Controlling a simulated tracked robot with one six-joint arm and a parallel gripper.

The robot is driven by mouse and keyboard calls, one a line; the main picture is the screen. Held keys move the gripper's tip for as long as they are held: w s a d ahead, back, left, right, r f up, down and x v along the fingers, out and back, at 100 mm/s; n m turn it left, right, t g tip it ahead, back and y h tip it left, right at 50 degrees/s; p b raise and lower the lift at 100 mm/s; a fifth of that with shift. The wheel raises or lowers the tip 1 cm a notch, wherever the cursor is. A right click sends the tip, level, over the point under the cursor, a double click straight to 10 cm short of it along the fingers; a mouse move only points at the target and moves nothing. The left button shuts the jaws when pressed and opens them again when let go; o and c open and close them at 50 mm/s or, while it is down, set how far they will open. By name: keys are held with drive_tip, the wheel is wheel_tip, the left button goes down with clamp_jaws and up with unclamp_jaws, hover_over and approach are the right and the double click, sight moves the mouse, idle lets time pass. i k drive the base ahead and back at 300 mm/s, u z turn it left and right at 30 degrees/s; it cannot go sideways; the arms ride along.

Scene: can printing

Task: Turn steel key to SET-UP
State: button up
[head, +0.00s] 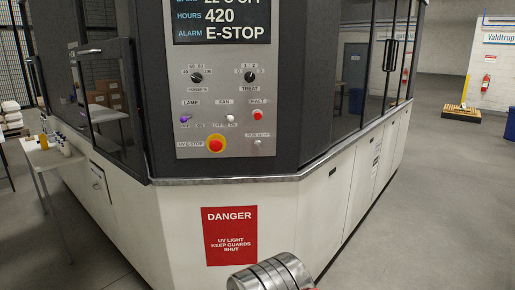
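A grey control panel (222,105) is on the front of the dark and white machine. At its lower right is a small steel key switch (257,144), below a label too small to read surely. Whether its key points to SET-UP cannot be told at this size. A round steel part (270,275), seemingly of my own arm, shows at the bottom edge, below and apart from the panel. My gripper's fingers are not in view.
The display (222,20) reads ALARM E-STOP. A metal ledge (225,180) juts below the panel.

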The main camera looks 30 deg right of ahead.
sight(256, 143)
drive_tip(key=u, duration=0.05)
drive_tip(key=i, duration=1)
drive_tip(key=z, duration=0.05)
